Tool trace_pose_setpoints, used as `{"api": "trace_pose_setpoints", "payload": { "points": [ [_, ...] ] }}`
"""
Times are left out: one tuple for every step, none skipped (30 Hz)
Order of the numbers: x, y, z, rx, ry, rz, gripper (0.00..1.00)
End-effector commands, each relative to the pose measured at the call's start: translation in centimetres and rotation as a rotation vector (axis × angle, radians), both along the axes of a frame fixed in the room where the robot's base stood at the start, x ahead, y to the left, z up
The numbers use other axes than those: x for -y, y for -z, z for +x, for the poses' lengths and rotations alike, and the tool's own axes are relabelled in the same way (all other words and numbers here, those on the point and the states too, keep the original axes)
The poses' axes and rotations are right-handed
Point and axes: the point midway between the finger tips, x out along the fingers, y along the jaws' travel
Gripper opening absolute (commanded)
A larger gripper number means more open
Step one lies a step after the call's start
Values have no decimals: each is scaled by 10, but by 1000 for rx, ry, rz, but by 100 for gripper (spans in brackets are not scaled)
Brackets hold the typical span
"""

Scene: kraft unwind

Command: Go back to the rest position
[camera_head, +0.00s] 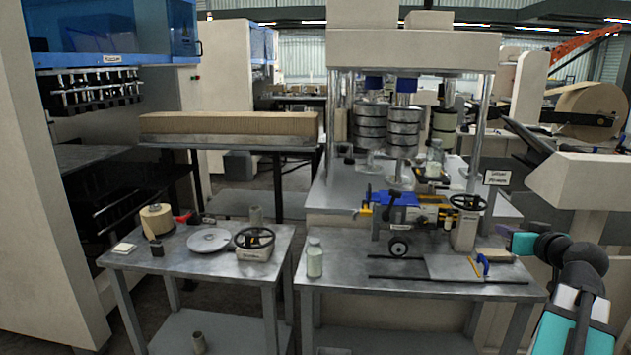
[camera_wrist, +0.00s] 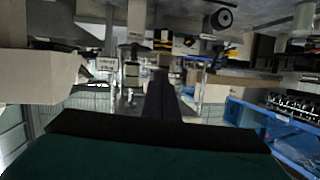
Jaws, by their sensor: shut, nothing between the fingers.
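My gripper (camera_wrist: 160,85) shows in the wrist view as dark fingers close together in the middle, with nothing between them. The wrist picture looks upside down, with the work surface along the top. In the head view my arm rises at the lower right and bends left beside the right end of the right-hand metal table (camera_head: 345,285). The fingertips cannot be made out clearly there. No object is seen in my grip.
The left table (camera_head: 185,262) holds a kraft roll (camera_head: 156,218), a grey disc (camera_head: 209,240) and a handwheel block (camera_head: 254,243). A capped bottle (camera_head: 314,258) stands on the right table's left edge. A blue-yellow device (camera_head: 410,212) stands behind. A press with columns (camera_head: 413,52) rises beyond.

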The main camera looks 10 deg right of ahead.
Motion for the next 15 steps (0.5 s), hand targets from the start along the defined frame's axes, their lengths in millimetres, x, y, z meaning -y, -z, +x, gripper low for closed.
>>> {"api": "trace_pose_setpoints", "payload": {
  "points": [
    [-12, 14, 13, -11, -25, 16, 0],
    [-19, 23, 20, -18, -39, 26, 0],
    [-29, 34, 30, -28, -59, 40, 0],
    [-36, 44, 37, -37, -73, 50, 0],
    [-44, 53, 44, -45, -88, 59, 0],
    [-54, 65, 53, -58, -106, 72, 0],
    [-62, 74, 59, -66, -120, 80, 0],
    [-69, 84, 65, -77, -133, 88, 0],
    [-80, 96, 72, -91, -150, 99, 0],
    [-88, 106, 77, -102, -162, 106, 0],
    [-96, 116, 82, -114, -175, 114, 0],
    [-106, 128, 88, -129, -193, 122, 0],
    [-115, 139, 92, -143, -205, 129, 0],
    [-123, 148, 96, -156, -218, 134, 0],
    [-134, 161, 101, -174, -234, 142, 0]
  ]
}}
